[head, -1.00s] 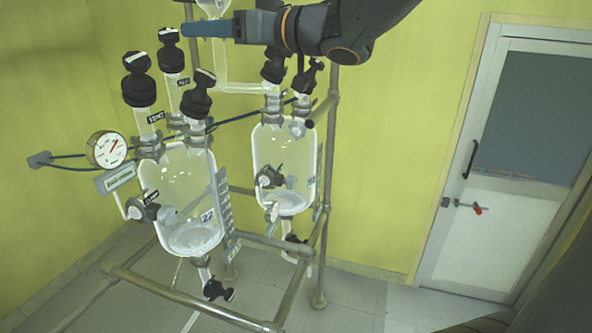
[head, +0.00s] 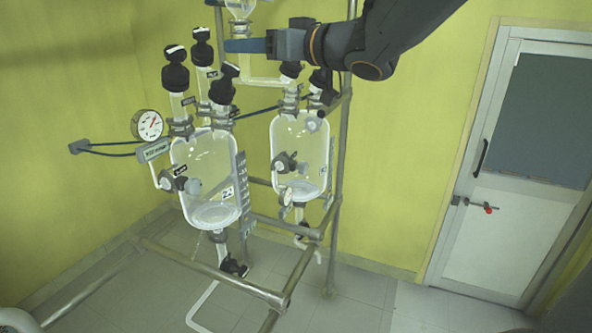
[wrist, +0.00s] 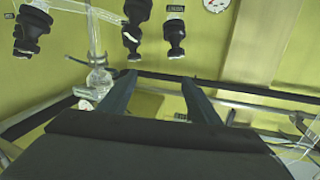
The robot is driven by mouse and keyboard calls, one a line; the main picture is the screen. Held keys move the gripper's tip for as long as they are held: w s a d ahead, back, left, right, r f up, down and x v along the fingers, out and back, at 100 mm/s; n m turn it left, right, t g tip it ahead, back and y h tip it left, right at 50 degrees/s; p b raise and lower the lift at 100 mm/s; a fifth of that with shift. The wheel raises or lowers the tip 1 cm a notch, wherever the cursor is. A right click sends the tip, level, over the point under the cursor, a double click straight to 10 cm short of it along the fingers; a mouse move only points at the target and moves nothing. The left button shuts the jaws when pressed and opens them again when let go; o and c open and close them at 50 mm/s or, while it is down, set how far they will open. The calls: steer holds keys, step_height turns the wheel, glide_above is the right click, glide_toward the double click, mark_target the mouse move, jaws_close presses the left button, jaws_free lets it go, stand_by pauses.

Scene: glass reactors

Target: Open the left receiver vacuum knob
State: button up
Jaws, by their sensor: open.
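The left receiver (head: 207,180) is a clear glass vessel with several black knobs on top. One black knob (head: 176,72) stands front left, one (head: 203,50) at the back and one (head: 221,90) to the right. Small labels sit by the first two; the back one's label (head: 212,73) is too small to read surely. My gripper (head: 228,46) is open and empty, its blue fingers pointing left, right of the back knob in the picture. In the wrist view my gripper (wrist: 158,84) shows two spread fingers with nothing between them; black knobs (wrist: 175,38) hang at the top.
A second glass receiver (head: 300,152) with black knobs stands to the right, below my arm. A metal pipe frame (head: 345,160) surrounds both. A pressure gauge (head: 147,125) is left of the left receiver. Open floor lies before the white door (head: 500,235).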

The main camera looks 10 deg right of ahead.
steer(key=w+d+f+m+g+h+b, duration=0.1)
steer(key=d+f+h+b, duration=0.3)
steer(key=f, duration=1)
steer(key=w+d+f+m+g+h+b, duration=0.1)
steer(key=d+f+m+h+b, duration=0.3)
steer(key=f, duration=1.1)
steer(key=shift+w+d+f+m+g+h+b, duration=0.3)
steer(key=shift+d+h, duration=0.6)
steer(key=shift+d, duration=0.95)
steer(key=shift+s+r, duration=0.1)
steer(key=shift+r, duration=0.05)
